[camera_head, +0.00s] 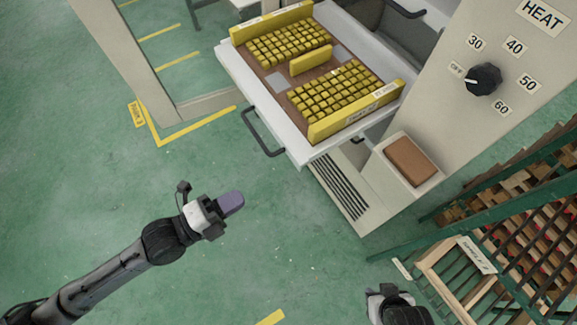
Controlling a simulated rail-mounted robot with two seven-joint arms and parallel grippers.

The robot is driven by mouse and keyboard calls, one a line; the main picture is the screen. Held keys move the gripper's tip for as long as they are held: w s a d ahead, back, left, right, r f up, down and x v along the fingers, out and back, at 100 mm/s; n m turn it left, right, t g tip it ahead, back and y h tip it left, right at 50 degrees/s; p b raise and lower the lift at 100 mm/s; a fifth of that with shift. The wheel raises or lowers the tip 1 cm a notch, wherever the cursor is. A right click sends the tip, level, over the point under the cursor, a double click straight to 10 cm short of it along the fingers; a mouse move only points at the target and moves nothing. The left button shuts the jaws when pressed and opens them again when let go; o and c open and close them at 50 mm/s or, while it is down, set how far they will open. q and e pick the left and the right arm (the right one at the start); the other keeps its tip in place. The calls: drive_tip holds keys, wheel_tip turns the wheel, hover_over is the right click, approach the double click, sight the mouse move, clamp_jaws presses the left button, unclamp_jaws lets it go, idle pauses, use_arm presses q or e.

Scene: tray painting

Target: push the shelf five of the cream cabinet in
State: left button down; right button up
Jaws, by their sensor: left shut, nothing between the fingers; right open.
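The cream cabinet (447,107) stands at the upper right. A white shelf (293,141) is pulled out of it towards the lower left and carries a brown tray with several yellow blocks between yellow bars. A dark handle (262,135) is on the shelf's front edge. I cannot read a shelf number, so I cannot tell if it is shelf five. My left gripper (231,203) is shut and empty, below and left of the handle, apart from it. My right gripper (392,299) is at the bottom edge, partly cut off; its fingers are hardly visible.
A dark HEAT knob (484,79) is on the cabinet. A green rack (480,235) with wooden pieces stands at the right. Green floor with yellow lines is clear at the left.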

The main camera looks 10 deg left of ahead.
use_arm(q)
drive_tip(key=b, duration=0.1)
approach(298, 164)
drive_tip(key=x, duration=0.5)
drive_tip(key=shift+x, duration=0.95)
drive_tip(key=shift+w+d+b, duration=0.2)
drive_tip(key=shift+d+b, duration=0.05)
drive_tip(key=shift+b, duration=0.05)
